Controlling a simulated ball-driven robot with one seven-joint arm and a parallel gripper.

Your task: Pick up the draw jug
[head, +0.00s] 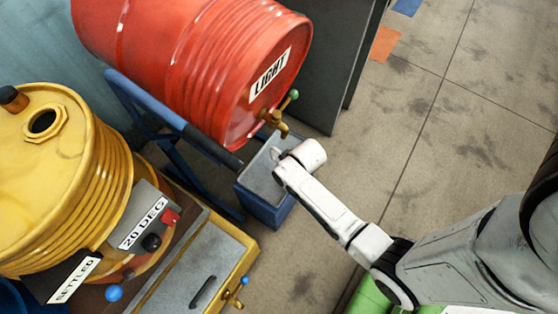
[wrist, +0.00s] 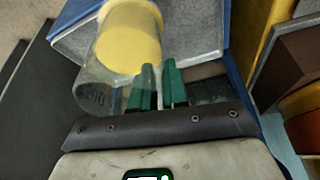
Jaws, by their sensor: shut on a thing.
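The draw jug (wrist: 98,82) is a clear cylinder with dark number marks on its side, in the upper left of the wrist view. A yellow round area, seemingly oil, shows at its far end. My gripper (wrist: 158,78) has dark green fingers close together beside the jug. It is shut on the jug, apparently at the handle, though the grip point is partly hidden. The jug is over or on a blue stand with a grey top (wrist: 190,25); I cannot tell if it touches. In the head view my arm's end hides most of the jug and the fingers.
The red drum (head: 195,60) marked LIGHT lies on a blue cradle, its brass tap (head: 275,122) just above the blue stand (head: 262,207). A yellow drum (head: 60,180) and a panel marked 20 DEG (head: 143,222) stand left. A dark panel (head: 325,60) stands behind.

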